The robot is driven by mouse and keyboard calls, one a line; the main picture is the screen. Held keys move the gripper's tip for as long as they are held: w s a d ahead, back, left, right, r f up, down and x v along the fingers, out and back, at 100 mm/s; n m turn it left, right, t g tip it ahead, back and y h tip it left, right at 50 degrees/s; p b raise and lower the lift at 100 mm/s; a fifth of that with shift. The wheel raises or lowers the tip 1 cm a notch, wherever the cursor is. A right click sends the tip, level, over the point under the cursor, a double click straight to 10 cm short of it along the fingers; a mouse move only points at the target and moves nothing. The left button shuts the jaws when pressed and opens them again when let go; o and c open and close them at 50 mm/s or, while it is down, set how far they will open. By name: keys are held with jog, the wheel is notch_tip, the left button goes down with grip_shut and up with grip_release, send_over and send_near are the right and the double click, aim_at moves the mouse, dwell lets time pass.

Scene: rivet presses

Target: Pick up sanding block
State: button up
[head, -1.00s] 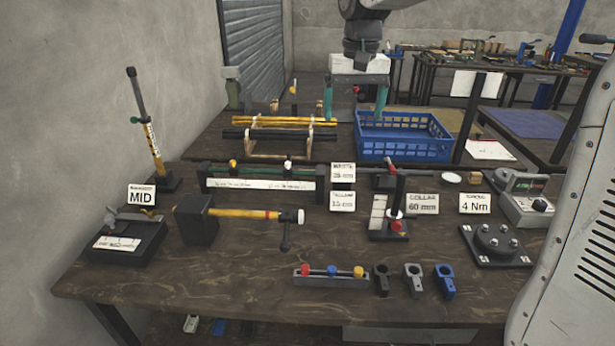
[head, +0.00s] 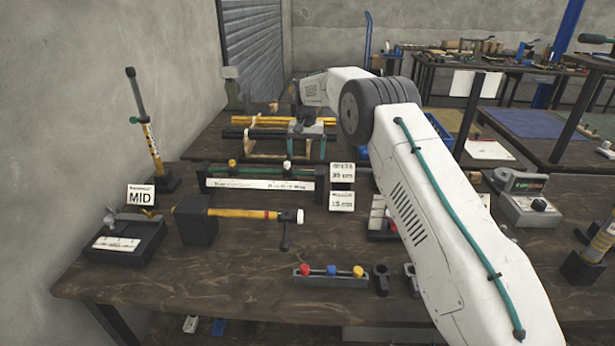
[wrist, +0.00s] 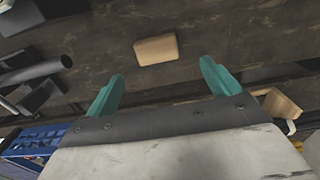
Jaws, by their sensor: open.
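A plain tan wooden block (wrist: 156,49), which looks like the sanding block, lies on the dark bench top in the wrist view. My gripper (wrist: 163,70) is open, with its two teal fingers spread apart. The block appears beyond the fingertips, roughly between them, and nothing is held. I cannot tell the exact gap between fingers and block. In the head view my white arm reaches across the bench, and I cannot make out the block with certainty.
A blue crate (wrist: 35,140) shows at the lower left of the wrist view. Another wooden piece (wrist: 280,105) lies right of the fingers. In the head view, yellow and black rods (head: 270,121) rest on a rack. Gauges and fixtures stand on the near bench.

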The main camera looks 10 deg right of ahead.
jog(key=f, duration=0.7)
jog(key=shift+s+d+f, duration=0.1)
jog(key=shift+s+d, duration=0.1)
jog(key=shift+s, duration=0.05)
jog(key=c, duration=1.1)
